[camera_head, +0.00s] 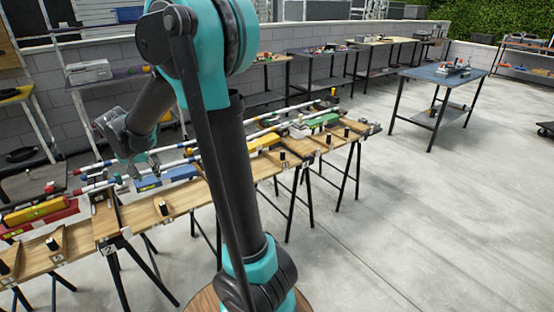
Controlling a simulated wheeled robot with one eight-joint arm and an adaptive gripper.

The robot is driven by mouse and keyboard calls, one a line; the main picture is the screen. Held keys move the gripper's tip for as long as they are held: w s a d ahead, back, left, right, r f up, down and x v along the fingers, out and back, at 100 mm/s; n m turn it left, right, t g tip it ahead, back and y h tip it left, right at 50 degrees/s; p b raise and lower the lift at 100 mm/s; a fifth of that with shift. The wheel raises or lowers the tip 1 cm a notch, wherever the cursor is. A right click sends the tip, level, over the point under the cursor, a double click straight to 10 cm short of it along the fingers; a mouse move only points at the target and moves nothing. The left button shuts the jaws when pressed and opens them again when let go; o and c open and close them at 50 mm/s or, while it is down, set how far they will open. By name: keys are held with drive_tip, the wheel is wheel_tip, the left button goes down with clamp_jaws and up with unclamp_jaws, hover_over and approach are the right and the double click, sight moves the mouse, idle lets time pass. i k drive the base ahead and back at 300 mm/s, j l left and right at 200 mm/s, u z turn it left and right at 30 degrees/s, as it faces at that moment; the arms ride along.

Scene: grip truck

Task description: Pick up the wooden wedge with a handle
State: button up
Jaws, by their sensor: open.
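Several wooden wedges with dark upright handles stand along the front edge of the long wooden workbench (82,233). One wedge (170,211) is just left of my arm's column. Another wedge (55,251) is farther left. More wedges, such as this one (284,166), stand to the right of the column. My gripper (138,174) is at the left, over the back part of the bench, behind and left of the nearest wedge. It is open and looks apart from the wedges. Its fingertips are small and partly lost against the bench clutter.
Red and white striped poles (100,184) lie along the back of the bench, with a blue block (172,177) and a yellow block (36,211). A blue-topped table (444,76) stands at the back right.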

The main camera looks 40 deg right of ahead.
sight(279, 159)
drive_tip(key=i+l+z, duration=0.15)
drive_tip(key=z, duration=0.25)
drive_tip(key=i+l+z, duration=0.1)
drive_tip(key=i+z, duration=0.45)
drive_tip(key=z, duration=0.25)
